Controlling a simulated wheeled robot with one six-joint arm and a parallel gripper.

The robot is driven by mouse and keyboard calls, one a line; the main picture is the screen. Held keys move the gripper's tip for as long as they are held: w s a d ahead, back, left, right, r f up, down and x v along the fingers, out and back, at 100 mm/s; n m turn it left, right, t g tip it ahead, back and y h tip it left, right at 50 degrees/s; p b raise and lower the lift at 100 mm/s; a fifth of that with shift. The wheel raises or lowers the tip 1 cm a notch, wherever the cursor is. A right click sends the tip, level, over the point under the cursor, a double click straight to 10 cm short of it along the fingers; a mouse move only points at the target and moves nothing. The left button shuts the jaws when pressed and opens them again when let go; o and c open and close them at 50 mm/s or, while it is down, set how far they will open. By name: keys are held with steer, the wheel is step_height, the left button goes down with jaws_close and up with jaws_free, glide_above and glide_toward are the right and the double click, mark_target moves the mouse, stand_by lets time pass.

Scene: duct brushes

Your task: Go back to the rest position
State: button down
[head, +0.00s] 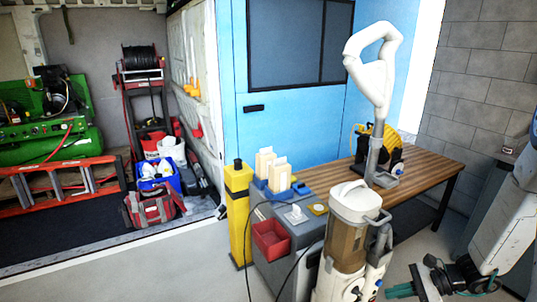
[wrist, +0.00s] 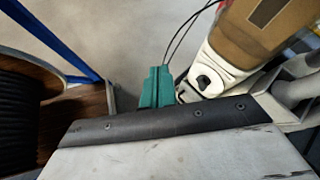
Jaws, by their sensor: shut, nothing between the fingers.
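My gripper (head: 397,291) is low at the bottom right of the head view, just right of the upright vacuum-like machine (head: 347,240). Its green fingers also show in the wrist view (wrist: 157,72), where they lie together with nothing held between them. In that view the machine's tan canister (wrist: 255,30) and white lower body are close on the right of the fingers. I cannot tell whether they touch. My arm comes in from the right edge of the head view.
A wooden-topped bench (head: 430,165) stands behind the machine, with a yellow and black device (head: 377,145) on it. A grey cart with a red bin (head: 271,240) and a yellow post (head: 239,205) stand left of the machine. Dark cables hang there. Grey floor is open at front left.

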steer(key=s+a+r+n+h, duration=0.2)
steer(key=s+r+n, duration=0.4)
steer(key=r, duration=0.4)
steer(key=s+a+r+n+g+h, duration=0.1)
steer(key=s+a+r+n+h, duration=0.2)
steer(key=s+r+n+h, duration=0.2)
steer(key=s+a+r+n+h, duration=0.3)
steer(key=s+r+n, duration=0.4)
steer(key=r, duration=1)
steer(key=s+h, duration=0.1)
steer(key=s, duration=0.2)
steer(key=shift+s+a, duration=0.25)
